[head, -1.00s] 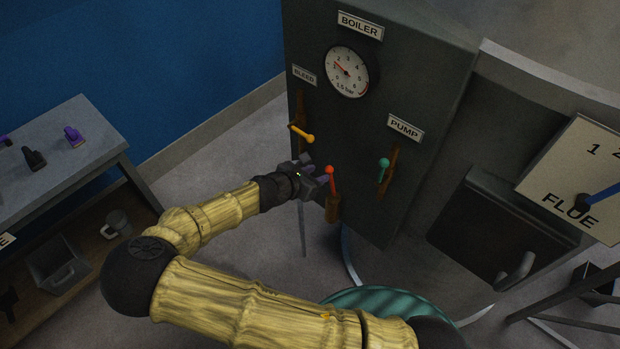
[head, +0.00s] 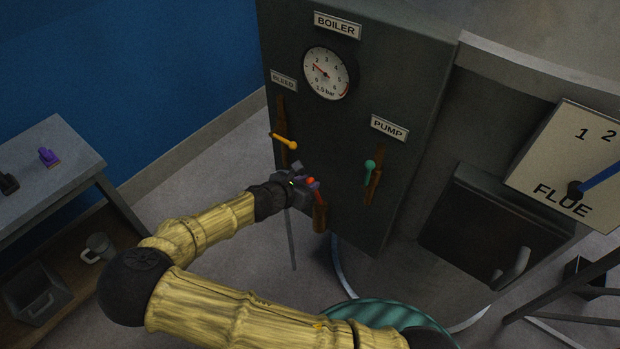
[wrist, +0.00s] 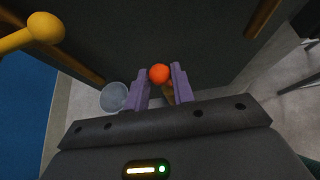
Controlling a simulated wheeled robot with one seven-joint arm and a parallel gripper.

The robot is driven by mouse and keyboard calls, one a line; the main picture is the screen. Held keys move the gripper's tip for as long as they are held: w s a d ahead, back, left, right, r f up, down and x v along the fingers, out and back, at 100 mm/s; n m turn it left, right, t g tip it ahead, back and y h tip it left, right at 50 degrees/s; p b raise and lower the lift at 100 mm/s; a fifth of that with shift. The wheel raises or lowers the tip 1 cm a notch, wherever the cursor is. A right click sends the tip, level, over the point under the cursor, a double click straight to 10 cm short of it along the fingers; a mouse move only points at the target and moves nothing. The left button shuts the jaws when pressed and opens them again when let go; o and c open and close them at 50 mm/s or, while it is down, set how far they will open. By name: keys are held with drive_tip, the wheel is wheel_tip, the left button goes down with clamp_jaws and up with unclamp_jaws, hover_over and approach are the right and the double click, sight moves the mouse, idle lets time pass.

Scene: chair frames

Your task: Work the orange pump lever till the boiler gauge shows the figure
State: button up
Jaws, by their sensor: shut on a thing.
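The orange-red lever (head: 311,183) stands low on the dark boiler cabinet, in a brown slot. Its round orange knob (wrist: 159,73) sits between the purple fingers in the wrist view. My gripper (head: 308,184) is shut on this knob and partly hides the lever. The round boiler gauge (head: 328,73) is above, under the BOILER plate. Its face bears the print "1.5 bar", and its red needle points up and left, to the low figures. The exact reading is too small to tell.
A yellow lever (head: 285,141) sits just above my gripper, under the BLEED plate (head: 284,81). A green-knobbed lever (head: 370,166) is to the right, below the PUMP plate (head: 389,128). A grey bench (head: 60,165) stands at left; a FLUE dial (head: 560,160) at right.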

drive_tip(key=shift+s+a+f, duration=0.6)
drive_tip(key=shift+s+a, duration=0.15)
drive_tip(key=shift+s, duration=0.15)
drive_tip(key=shift+s+a+f, duration=0.55)
drive_tip(key=shift+s+a, duration=0.2)
drive_tip(key=shift+s, duration=0.15)
drive_tip(key=shift+s+a+f, duration=0.5)
drive_tip(key=shift+s+f, duration=0.15)
drive_tip(key=shift+f, duration=0.1)
drive_tip(key=shift+s+a+f, duration=0.5)
drive_tip(key=shift+s+f, duration=0.15)
drive_tip(key=shift+f, duration=0.05)
drive_tip(key=shift+w+d+r+p, duration=0.65)
drive_tip(key=shift+w+r, duration=0.15)
drive_tip(key=shift+r, duration=0.15)
drive_tip(key=w+d+r+p, duration=0.2)
drive_tip(key=w, duration=0.1)
drive_tip(key=shift+d+r, duration=0.1)
drive_tip(key=shift+r, duration=0.1)
